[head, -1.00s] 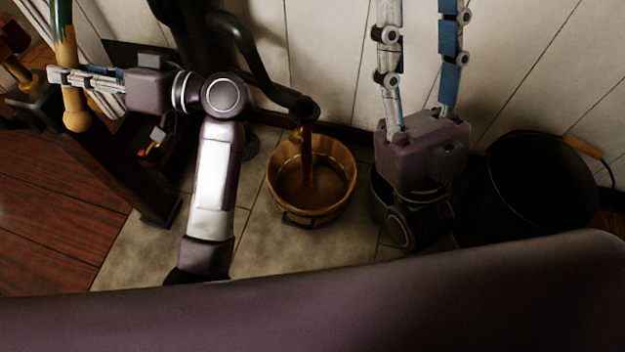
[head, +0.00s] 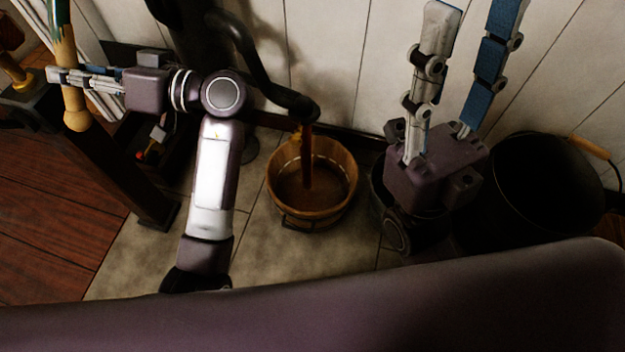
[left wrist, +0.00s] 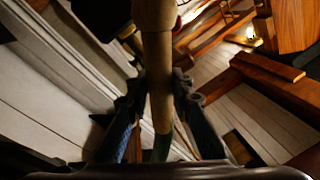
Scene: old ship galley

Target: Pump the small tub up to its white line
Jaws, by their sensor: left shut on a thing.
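The small wooden tub (head: 318,216) stands on the pale floor tiles below the dark pump spout (head: 300,106). A brown stream (head: 307,160) runs from the spout into the tub, and liquid covers its bottom. A thin pale line (head: 290,164) seems to show on the inner wall just above the liquid. My left gripper (head: 68,78) is shut on the wooden pump handle (head: 75,118), which hangs upright at the left. The handle also runs between the fingers in the left wrist view (left wrist: 157,70). My right gripper (head: 463,65) points up, fingers apart and empty.
A large black bucket (head: 540,190) stands at the right. Another dark pot (head: 378,185) is partly hidden behind my right gripper. The white plank wall (head: 340,60) closes the back. Floor tiles in front are clear.

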